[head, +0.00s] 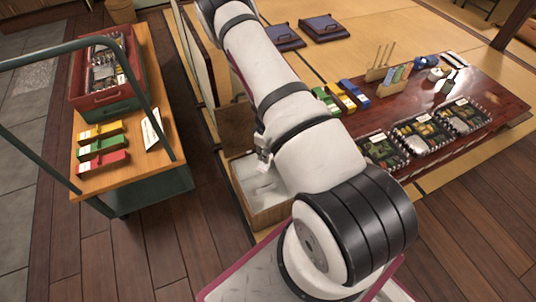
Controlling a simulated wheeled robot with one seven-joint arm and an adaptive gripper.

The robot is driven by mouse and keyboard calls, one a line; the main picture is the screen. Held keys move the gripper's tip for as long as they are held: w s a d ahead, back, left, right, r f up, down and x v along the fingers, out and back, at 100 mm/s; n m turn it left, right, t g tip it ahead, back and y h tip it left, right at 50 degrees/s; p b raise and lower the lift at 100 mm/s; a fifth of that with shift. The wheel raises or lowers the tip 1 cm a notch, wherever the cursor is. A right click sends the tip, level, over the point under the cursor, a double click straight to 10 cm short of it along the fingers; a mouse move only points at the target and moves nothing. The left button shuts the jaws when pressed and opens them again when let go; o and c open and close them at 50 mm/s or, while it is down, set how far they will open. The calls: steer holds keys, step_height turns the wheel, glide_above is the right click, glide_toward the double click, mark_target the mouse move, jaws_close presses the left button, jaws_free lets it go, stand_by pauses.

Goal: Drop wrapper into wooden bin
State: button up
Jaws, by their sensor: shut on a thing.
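The wooden bin (271,217) stands on the floor at the middle, left of my arm. It is an open box with a pale inside, and my arm hides its right part. A small part of my gripper (263,166) shows at the left edge of my arm, over the bin's back part. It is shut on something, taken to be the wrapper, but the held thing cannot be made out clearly. A faint pale shape (263,188) shows inside the bin; I cannot tell what it is.
A wooden-topped cart (122,165) at left carries a red crate (75,84) and several coloured packs. A low lacquered table (480,85) at right holds several bento boxes. Dark cushions (325,27) lie on the tatami behind. Wooden floor is clear between cart and bin.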

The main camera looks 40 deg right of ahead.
steer(key=shift+s+d+f, duration=0.25)
steer(key=shift+s+f, duration=0.1)
steer(key=shift+f, duration=0.35)
step_height(320, 180, down, 6)
steer(key=b, duration=0.6)
steer(key=shift+r, duration=0.1)
steer(key=o, duration=0.7)
steer(key=shift+o, duration=0.2)
step_height(320, 180, up, 12)
